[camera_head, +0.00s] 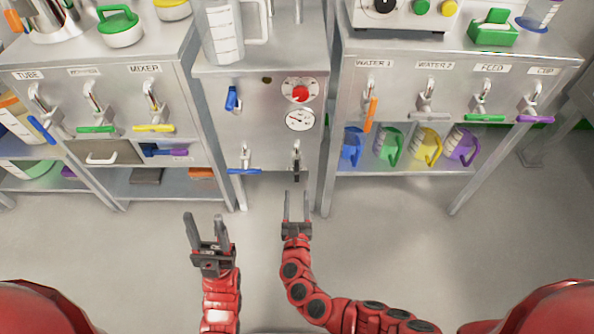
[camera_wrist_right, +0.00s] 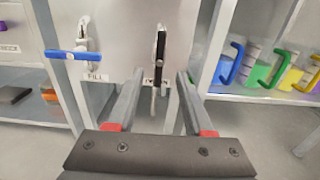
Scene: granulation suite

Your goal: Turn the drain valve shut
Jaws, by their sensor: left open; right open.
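The drain valve (camera_head: 297,165) is on the lower front of the middle cabinet. Its black lever handle points up and down, and it also shows in the right wrist view (camera_wrist_right: 160,48). Its label is partly hidden there. My right gripper (camera_head: 297,194) is open just in front of and below the valve. In the right wrist view its fingers (camera_wrist_right: 160,76) stand on either side of the valve's lower end in the picture, with nothing visibly held. My left gripper (camera_head: 206,218) is open and empty over the floor, left of the right one.
The fill valve (camera_head: 243,168) with a level blue handle is left of the drain valve. A gauge (camera_head: 300,119) and red knob (camera_head: 300,94) are above. Cabinets with more valves stand on both sides; coloured jugs (camera_head: 425,146) fill the right shelf. The floor in front is clear.

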